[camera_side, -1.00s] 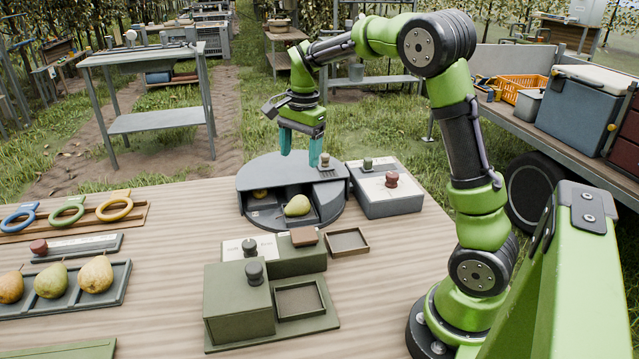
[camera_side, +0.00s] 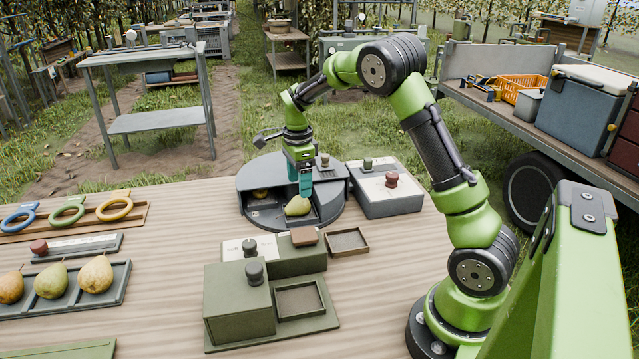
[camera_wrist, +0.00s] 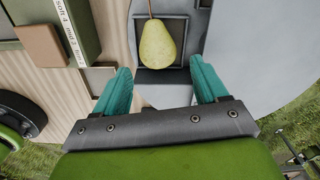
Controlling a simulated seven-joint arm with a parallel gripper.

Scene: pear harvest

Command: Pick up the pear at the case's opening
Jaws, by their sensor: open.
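A yellow-green pear (camera_side: 298,206) lies in the front opening of the round dark grey case (camera_side: 330,213). In the wrist view the pear (camera_wrist: 158,45) lies in a square compartment, its stem toward the top edge. My gripper (camera_side: 300,190) is just above and behind the pear in the side view. In the wrist view my gripper (camera_wrist: 163,80) has its two teal fingers apart, one to each side of the pear's lower end, with nothing between the tips. I cannot tell whether a finger touches the pear.
A grey box with knobs (camera_side: 390,197) stands right of the case. Green boxes (camera_side: 238,300) and a small tray (camera_side: 347,242) stand in front. A tray (camera_side: 122,285) of pears and a rack of rings (camera_side: 140,212) are at left. Bare wood lies between.

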